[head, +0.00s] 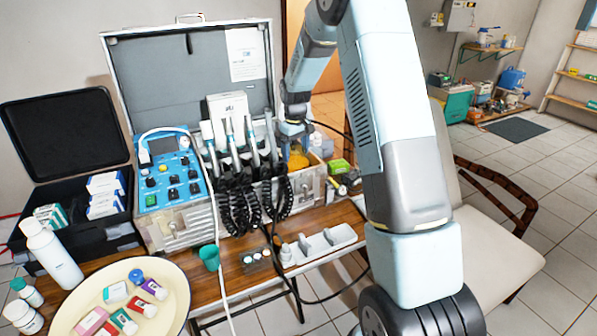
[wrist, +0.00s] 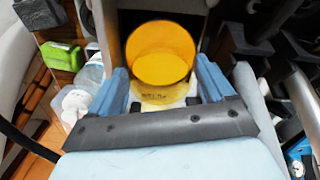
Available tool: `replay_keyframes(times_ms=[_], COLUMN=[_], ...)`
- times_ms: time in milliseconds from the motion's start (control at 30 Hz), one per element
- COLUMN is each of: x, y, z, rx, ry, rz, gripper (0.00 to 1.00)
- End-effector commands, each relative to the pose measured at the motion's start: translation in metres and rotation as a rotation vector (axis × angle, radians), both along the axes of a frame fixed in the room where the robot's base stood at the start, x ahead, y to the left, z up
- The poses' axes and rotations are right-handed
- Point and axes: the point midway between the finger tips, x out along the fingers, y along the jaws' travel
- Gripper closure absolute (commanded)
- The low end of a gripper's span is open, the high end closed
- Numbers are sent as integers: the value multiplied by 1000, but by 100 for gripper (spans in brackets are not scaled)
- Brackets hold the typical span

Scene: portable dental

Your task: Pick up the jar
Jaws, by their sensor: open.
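The jar looks amber-orange with a round top; in the wrist view the jar (wrist: 160,58) fills the space between my fingers, with a pale label band on its lower part. In the head view the jar (head: 298,158) stands in the right part of the open metal case, partly hidden below my gripper. My gripper (wrist: 161,82) is open, with one blue finger on each side of the jar. In the head view my gripper (head: 294,134) is directly above the jar. I cannot tell whether the fingers touch it.
The dental case (head: 168,238) holds a blue control panel (head: 170,180) and handpieces with coiled black cords (head: 240,205) left of the jar. A green box (head: 340,167) lies close on the right. A cream tray (head: 172,318) and green cup (head: 210,257) are on the wooden table.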

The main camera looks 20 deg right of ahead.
Motion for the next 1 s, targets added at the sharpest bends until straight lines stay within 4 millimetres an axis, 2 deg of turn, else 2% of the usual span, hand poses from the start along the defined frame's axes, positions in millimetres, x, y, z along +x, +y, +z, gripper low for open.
replay_keyframes(times_ms=[67, 900, 1000], x=[0, -1, -1], y=[0, -1, -1], z=[0, -1, -1], rx=[0, 0, 0], ry=[0, 3, 3], rz=[0, -1, -1], gripper=[18, 99, 100])
